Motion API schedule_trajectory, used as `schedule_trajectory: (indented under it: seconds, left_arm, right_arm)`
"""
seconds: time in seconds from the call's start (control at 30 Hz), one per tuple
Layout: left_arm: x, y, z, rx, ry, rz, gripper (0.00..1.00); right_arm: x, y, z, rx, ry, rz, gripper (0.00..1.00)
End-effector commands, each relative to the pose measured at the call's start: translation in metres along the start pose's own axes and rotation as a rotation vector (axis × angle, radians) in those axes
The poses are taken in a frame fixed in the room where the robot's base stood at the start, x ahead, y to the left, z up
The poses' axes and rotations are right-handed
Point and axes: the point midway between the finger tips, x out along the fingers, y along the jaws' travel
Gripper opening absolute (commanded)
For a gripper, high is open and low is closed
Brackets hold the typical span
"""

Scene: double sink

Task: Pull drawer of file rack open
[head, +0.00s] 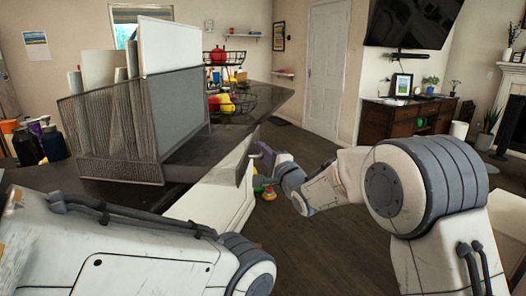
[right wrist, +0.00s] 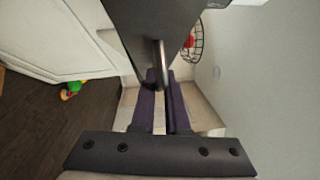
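The file rack (head: 120,130), grey mesh with upright folders and panels in it, stands on the dark counter. Its drawer (head: 243,158) sticks out to the right, the front panel apart from the rack body. In the right wrist view the dark drawer front (right wrist: 150,30) carries a thin metal handle (right wrist: 162,58). My right gripper (head: 260,158) is at this front; in the wrist view its purple fingers (right wrist: 161,82) are close together on both sides of the handle and look shut on it. My left arm shows at the lower left, but its gripper is out of view.
Dark jars (head: 40,145) stand left of the rack. A wire fruit basket (head: 235,100) stands on the counter behind it. A white cabinet (head: 220,200) is below the counter. A colourful toy (head: 265,190) lies on the floor. Open floor lies to the right.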

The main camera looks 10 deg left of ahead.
Motion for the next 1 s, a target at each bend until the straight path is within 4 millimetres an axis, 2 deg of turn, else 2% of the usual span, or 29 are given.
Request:
schedule_trajectory:
  seconds: [0.33,0.47,0.57,0.8,1.0]
  left_arm:
    - [0.0,0.0,0.0,0.0,0.0,0.0,0.5]
    - [0.002,0.0,0.0,0.0,0.0,0.0,0.5]
    - [0.006,0.0,0.0,0.0,0.0,0.0,0.5]
    - [0.014,-0.001,0.001,0.0,0.0,0.0,0.5]
    - [0.017,-0.001,0.001,0.0,0.0,0.0,0.5]
  right_arm:
    - [-0.001,0.0,-0.001,0.0,0.002,0.001,0.24]
    - [-0.009,0.0,-0.001,0.0,0.003,0.001,0.24]
    - [-0.024,0.001,-0.002,0.0,0.003,0.0,0.24]
    - [-0.072,0.001,-0.002,0.0,0.004,0.001,0.24]
    - [-0.099,0.001,-0.002,0.0,0.003,0.001,0.24]
